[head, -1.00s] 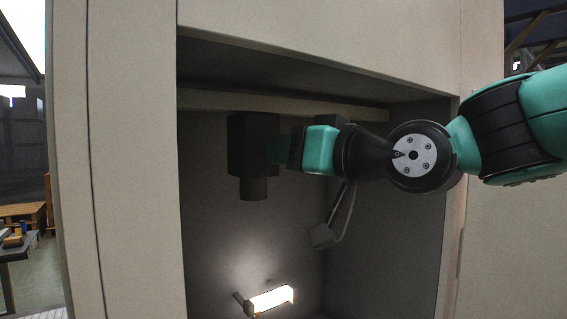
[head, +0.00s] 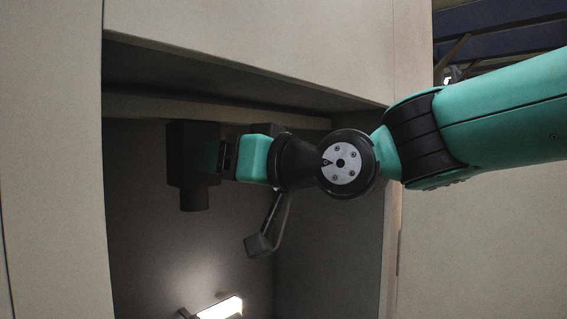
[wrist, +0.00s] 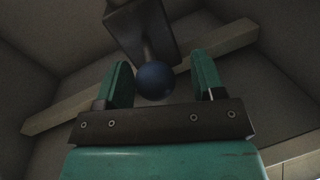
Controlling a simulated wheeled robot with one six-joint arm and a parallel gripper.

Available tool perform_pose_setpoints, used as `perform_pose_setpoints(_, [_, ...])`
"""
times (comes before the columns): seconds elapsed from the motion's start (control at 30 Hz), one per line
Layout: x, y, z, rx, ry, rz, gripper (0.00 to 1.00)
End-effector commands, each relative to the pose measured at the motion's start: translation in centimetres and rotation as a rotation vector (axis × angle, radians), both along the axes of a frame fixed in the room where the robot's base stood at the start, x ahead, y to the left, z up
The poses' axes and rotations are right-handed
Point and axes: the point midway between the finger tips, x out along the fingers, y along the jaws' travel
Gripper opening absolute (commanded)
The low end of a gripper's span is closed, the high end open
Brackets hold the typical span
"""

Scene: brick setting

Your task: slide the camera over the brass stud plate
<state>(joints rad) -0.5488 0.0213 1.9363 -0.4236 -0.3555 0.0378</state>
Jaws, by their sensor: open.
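The camera (head: 183,155) is a dark box with a round lens pointing down. It hangs high in the recess under a pale beam (head: 222,113). In the wrist view the dark box (wrist: 143,28) is at the top, with a stem ending in a dark blue ball knob (wrist: 155,80). My gripper (wrist: 162,62) is open, its two teal fingers on either side of the knob, with gaps showing. In the head view my gripper (head: 217,158) reaches the camera's right side. I see no brass stud plate in either view.
A lit lamp (head: 222,308) glows low in the recess. A small grey box on a bent arm (head: 259,245) hangs below my wrist. Recess walls and the top panel (head: 260,45) close in around the arm. The space below the camera looks clear.

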Motion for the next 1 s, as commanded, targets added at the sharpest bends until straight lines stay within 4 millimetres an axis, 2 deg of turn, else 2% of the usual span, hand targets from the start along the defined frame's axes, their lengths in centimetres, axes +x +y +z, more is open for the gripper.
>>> perform_pose_setpoints(0.17, [-0.9, -1.3, -0.1, 0.002, -0.002, -0.002, 0.62])
perform_pose_setpoints(0.63, [-6.8, -9.5, -0.4, 0.001, -0.004, -0.005, 0.62])
perform_pose_setpoints(0.7, [-6.9, -9.6, 0.5, -0.006, 0.004, 0.004, 0.62])
perform_pose_setpoints(1.0, [-7.5, -10.6, 0.4, -0.016, 0.004, 0.012, 0.62])
